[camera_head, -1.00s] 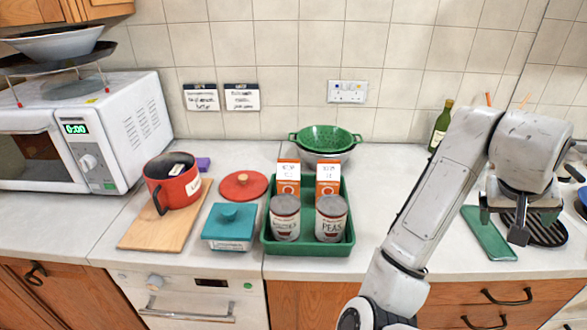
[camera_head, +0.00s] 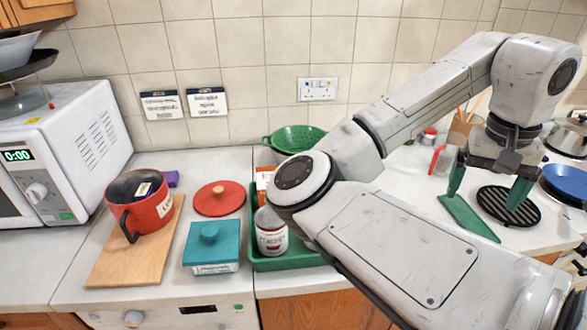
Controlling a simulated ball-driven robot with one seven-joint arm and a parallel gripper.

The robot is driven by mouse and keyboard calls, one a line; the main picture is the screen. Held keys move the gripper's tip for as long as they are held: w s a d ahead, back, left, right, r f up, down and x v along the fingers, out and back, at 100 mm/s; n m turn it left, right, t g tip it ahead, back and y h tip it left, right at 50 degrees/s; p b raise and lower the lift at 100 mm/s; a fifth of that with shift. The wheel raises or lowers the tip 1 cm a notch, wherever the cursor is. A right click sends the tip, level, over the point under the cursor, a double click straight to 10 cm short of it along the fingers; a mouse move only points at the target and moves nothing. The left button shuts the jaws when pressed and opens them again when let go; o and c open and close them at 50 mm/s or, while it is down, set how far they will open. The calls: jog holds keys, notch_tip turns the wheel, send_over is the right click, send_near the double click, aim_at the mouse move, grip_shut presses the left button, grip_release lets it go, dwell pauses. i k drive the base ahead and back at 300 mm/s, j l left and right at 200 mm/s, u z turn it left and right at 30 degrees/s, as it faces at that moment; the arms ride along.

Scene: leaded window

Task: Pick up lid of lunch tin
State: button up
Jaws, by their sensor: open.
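The lunch tin (camera_head: 211,267) is a teal box with a white label on its front, standing on the counter left of the green tray.
A red pot (camera_head: 140,204) stands on a wooden board (camera_head: 110,257) left of the tin. A red lid (camera_head: 219,198) lies behind the tin. The green tray (camera_head: 284,262) holds a can and a carton, partly hidden by my arm. A microwave (camera_head: 75,150) stands at the left.

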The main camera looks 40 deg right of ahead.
aim_at(220, 199)
jog(key=i+j, duration=0.15)
jog(key=i, duration=0.4)
jog(key=i+j, duration=0.15)
jog(key=i, duration=0.45)
jog(key=i+j, duration=0.15)
jog(key=i, duration=0.4)
jog(key=k+l, duration=0.15)
jog(key=k, duration=0.35)
jog(key=k+l, duration=0.1)
jog(key=k, duration=0.4)
jog(key=k+l, duration=0.15)
jog(key=k, duration=0.3)
jog(key=k+l, duration=0.1)
jog(key=k, duration=0.4)
jog(key=i+z, duration=0.2)
jog(key=i, duration=0.4)
